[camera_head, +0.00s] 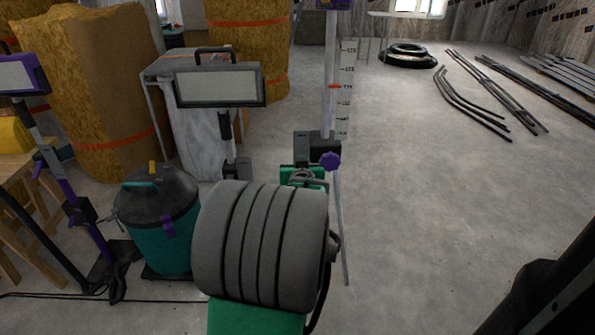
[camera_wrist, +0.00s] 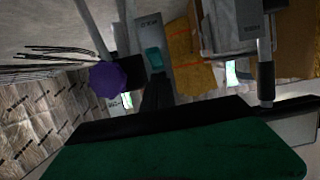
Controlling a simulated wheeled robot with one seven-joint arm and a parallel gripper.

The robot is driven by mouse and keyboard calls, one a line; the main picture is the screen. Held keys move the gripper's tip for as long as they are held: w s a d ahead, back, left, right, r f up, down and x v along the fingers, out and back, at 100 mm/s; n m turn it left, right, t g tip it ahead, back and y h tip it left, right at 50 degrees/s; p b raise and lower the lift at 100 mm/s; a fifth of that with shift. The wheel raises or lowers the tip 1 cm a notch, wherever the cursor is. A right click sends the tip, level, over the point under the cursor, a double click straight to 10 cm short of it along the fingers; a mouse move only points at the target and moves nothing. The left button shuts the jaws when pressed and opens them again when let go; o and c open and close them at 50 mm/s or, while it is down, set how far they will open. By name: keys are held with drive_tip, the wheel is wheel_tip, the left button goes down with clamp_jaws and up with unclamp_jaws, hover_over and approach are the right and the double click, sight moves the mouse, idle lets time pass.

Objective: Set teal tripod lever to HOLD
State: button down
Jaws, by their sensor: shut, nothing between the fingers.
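In the wrist view, which looks upside down, a small teal lever (camera_wrist: 153,59) sits on a grey plate (camera_wrist: 150,25) with small lettering that I cannot read. The purple knob (camera_wrist: 108,78) is left of it there. My gripper (camera_wrist: 155,92) is shut and empty, its dark fingers pointing at the plate just by the lever. I cannot tell whether they touch. In the head view my own arm hides the fingers and the lever.
A lamp panel (camera_head: 218,87) stands left of the tripod, beside a wrapped crate (camera_head: 200,140). A teal vacuum (camera_head: 158,225) and a purple lamp stand (camera_head: 62,175) are further left. Insulation rolls (camera_head: 95,85) are behind.

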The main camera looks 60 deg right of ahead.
drive_tip(key=f+p+v, duration=0.2)
drive_tip(key=p+v, duration=0.1)
drive_tip(key=v, duration=0.8)
drive_tip(key=shift+s+a, duration=0.3)
